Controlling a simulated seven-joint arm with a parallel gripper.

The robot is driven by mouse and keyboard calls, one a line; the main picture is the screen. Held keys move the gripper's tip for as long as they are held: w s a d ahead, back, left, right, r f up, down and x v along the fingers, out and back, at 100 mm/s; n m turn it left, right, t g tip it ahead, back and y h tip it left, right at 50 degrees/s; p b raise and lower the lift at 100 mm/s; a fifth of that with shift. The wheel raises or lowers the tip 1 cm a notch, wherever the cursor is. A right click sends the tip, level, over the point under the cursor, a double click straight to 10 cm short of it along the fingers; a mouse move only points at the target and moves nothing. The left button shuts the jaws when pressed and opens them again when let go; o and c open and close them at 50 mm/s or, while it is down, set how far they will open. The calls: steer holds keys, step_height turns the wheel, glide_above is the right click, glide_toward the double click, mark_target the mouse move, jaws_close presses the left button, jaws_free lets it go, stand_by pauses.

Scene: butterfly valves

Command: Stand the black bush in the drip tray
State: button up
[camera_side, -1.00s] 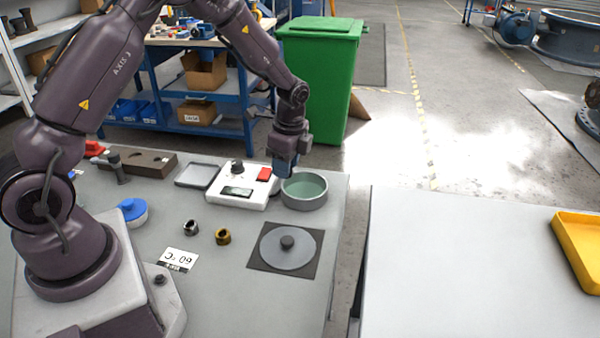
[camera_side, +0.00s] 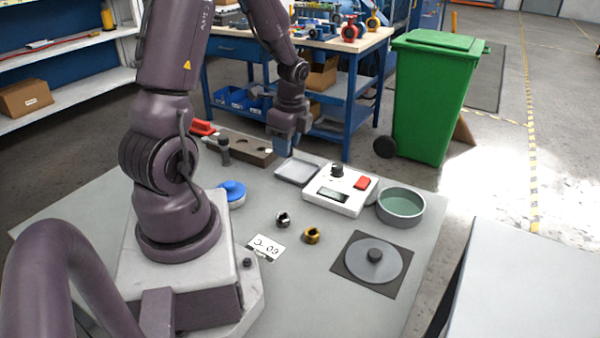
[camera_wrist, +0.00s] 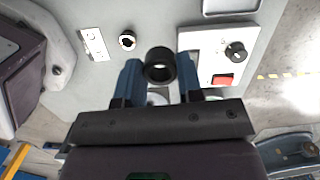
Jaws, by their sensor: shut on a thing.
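In the wrist view my gripper (camera_wrist: 160,82) is shut on the black bush (camera_wrist: 160,64), a short dark ring whose open bore faces the camera. In the side view I cannot make out the bush at the fingers. The drip tray looks empty. Its edge also shows at the top of the wrist view (camera_wrist: 232,12).
Right of the tray stand a white box (camera_side: 338,194) with a knob and red button, and a round pot (camera_side: 400,208) of greenish liquid. A brown block (camera_side: 248,151) with holes lies left. Silver (camera_side: 283,219) and brass (camera_side: 311,235) rings lie in front.

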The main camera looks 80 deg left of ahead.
steer(key=s+a, duration=0.1)
steer(key=s, duration=0.2)
steer(key=m, duration=0.3)
glide_above(297, 172)
steer(key=f, duration=0.9)
steer(key=shift+s+d+f, duration=0.1)
steer(key=shift+d+f, duration=0.15)
steer(key=shift+f, duration=0.15)
steer(key=shift+a+f, duration=0.15)
steer(key=shift+f, duration=0.15)
steer(key=shift+w+a+f, duration=0.1)
steer(key=shift+w+f, duration=0.1)
steer(key=shift+f, duration=1.4)
steer(key=o, duration=0.9)
steer(key=shift+f, duration=0.15)
steer(key=shift+o, duration=0.2)
